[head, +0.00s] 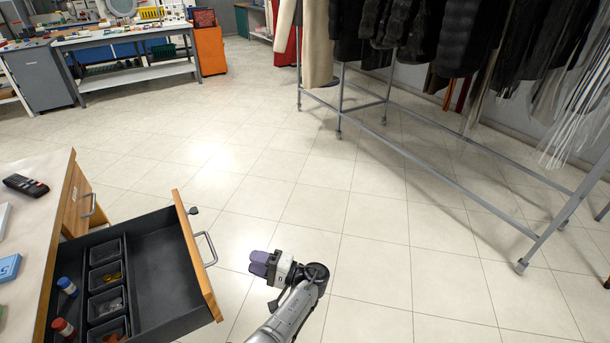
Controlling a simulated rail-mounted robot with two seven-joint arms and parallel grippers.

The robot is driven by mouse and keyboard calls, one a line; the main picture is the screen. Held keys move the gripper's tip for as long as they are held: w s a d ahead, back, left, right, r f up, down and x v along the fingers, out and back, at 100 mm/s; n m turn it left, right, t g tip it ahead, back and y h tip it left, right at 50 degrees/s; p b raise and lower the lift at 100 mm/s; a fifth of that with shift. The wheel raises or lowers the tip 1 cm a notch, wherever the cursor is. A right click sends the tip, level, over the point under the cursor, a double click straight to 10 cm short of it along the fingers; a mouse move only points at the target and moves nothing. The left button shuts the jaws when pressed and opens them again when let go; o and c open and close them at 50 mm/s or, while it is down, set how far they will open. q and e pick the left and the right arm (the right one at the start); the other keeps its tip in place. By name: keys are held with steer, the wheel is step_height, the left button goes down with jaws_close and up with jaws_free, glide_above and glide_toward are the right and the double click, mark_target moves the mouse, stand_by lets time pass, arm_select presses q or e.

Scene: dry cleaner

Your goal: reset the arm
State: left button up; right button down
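My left gripper (259,263) is at the lower middle of the head view, over the floor. Its two purple-grey fingers lie close side by side with no clear gap, and nothing shows between them. It points left, toward the open drawer (178,280), and is apart from the drawer's metal handle (208,248). My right gripper is not in view.
The drawer juts from the counter (40,228) at lower left and holds small black bins and bottles. A wheeled garment rack (440,174) with hanging coats stands at right. A workbench (130,75) is at back left. The tiled floor (290,165) between is clear.

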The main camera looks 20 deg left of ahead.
arm_select(q)
steer(key=s+a+f+n+h, duration=0.1)
steer(key=s+a+f+h, duration=0.2)
steer(key=s+f+h, duration=1.15)
steer(key=s+d+r+m+t+h, duration=0.1)
steer(key=s+d+r+h, duration=0.15)
steer(key=s, duration=0.55)
steer(key=s+d+r+t+h, duration=0.1)
steer(key=s+d+r+t, duration=0.15)
steer(key=s, duration=0.65)
steer(key=s+d+r+m+t+h, duration=0.1)
steer(key=s+d+h, duration=0.15)
steer(key=s, duration=0.55)
step_height(320, 180, up, 64)
steer(key=p, duration=6.3)
steer(key=shift+s+d+f+y, duration=0.15)
steer(key=shift+s+f+y, duration=0.05)
steer(key=shift+y, duration=0.15)
